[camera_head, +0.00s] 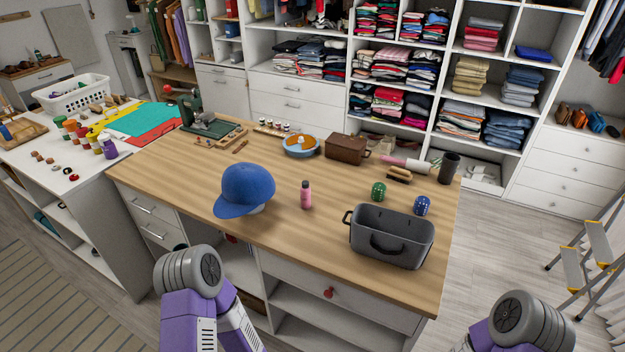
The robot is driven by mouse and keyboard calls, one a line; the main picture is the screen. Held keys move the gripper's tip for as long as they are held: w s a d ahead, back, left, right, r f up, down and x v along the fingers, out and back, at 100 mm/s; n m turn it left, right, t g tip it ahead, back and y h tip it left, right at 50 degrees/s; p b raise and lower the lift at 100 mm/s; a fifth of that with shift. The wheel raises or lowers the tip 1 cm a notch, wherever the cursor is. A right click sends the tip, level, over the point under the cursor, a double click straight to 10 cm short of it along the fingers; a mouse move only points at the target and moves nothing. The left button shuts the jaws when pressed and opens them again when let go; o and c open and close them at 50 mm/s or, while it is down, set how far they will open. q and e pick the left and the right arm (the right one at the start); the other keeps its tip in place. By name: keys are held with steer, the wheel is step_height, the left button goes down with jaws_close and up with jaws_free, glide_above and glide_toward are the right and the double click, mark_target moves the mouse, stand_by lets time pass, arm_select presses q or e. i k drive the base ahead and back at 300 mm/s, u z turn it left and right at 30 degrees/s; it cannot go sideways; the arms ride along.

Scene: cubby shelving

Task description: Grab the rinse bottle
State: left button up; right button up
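A small pink bottle (305,196) with a dark cap stands upright on the wooden tabletop (170,180), between a blue cap and a grey bin. It looks like the rinse bottle, but no label can be read. A purple bottle (107,148) stands on the white side table at the left. Parts of both my arms show at the bottom of the head view, in front of the wooden counter. Neither gripper is in view, and nothing touches the pink bottle.
The blue cap (246,188) is left of the pink bottle; the grey bin (392,252) is to its right. The counter's front left is clear.

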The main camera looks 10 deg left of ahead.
mark_target(306, 190)
steer(key=z, duration=3.6)
steer(key=k, duration=2.75)
steer(key=u, duration=1.4)
